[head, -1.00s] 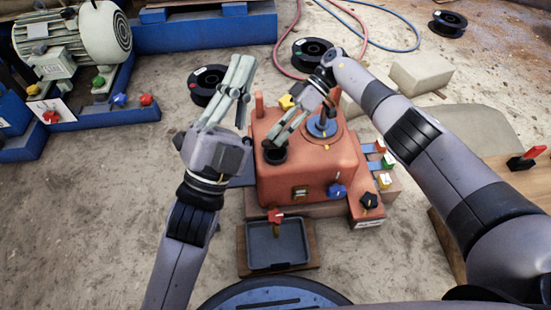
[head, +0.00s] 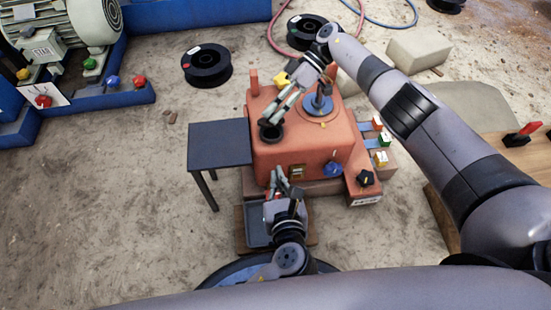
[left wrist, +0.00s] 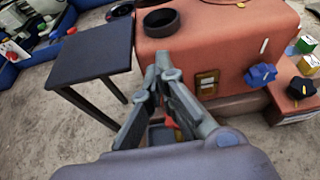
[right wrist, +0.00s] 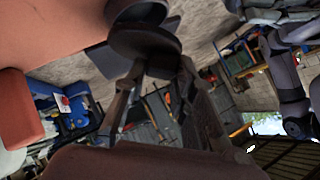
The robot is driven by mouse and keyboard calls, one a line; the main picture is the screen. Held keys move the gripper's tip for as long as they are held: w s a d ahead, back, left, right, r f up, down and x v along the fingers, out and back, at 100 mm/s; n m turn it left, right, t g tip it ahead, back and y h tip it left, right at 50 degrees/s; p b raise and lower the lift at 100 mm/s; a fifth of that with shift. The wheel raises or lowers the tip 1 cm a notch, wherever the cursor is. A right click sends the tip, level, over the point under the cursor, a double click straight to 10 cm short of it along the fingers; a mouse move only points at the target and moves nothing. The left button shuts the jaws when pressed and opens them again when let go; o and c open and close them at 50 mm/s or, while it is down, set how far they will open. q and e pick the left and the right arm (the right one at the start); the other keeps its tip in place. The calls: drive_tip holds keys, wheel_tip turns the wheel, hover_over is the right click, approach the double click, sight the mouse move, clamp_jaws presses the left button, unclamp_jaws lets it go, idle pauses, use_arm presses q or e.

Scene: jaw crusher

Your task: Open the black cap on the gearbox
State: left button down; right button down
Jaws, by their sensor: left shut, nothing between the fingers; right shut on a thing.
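The orange-red gearbox (head: 300,152) stands in the middle of the head view. A black round collar (head: 270,132) sits on its top left; in the left wrist view the collar (left wrist: 160,22) looks hollow. My right gripper (head: 268,120) is at this collar, shut on the black cap (right wrist: 150,42). In the right wrist view the cap overlaps the collar (right wrist: 138,10); I cannot tell whether they touch. My left gripper (head: 279,172) is shut and empty, low before the gearbox front. A red handle (left wrist: 169,122) shows behind its fingers (left wrist: 162,62), partly hidden.
A small dark table (head: 220,142) stands left of the gearbox. A tray (head: 256,228) lies in front, mostly behind my left gripper. A blue knob (head: 333,168) and a black knob (head: 365,178) stick out at the front. A black spool (head: 206,65) lies on the floor behind.

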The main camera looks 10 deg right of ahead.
use_arm(q)
approach(272, 141)
drive_tip(key=w+f, duration=0.2)
drive_tip(key=w, duration=0.1)
drive_tip(key=w+f, duration=0.1)
drive_tip(key=shift+w+a+f, duration=0.25)
drive_tip(key=shift+w+f, duration=0.05)
drive_tip(key=shift+f, duration=0.05)
use_arm(e)
drive_tip(key=shift+w+r, duration=0.1)
use_arm(q)
drive_tip(key=shift+w+r, duration=0.8)
drive_tip(key=shift+r, duration=0.15)
drive_tip(key=shift+w+r, duration=0.4)
drive_tip(key=shift+r, duration=0.25)
drive_tip(key=shift+w+r, duration=0.4)
drive_tip(key=shift+r, duration=0.25)
use_arm(e)
drive_tip(key=c, duration=1.3)
unclamp_jaws()
drive_tip(key=shift+c, duration=0.2)
use_arm(q)
drive_tip(key=shift+f, duration=0.1)
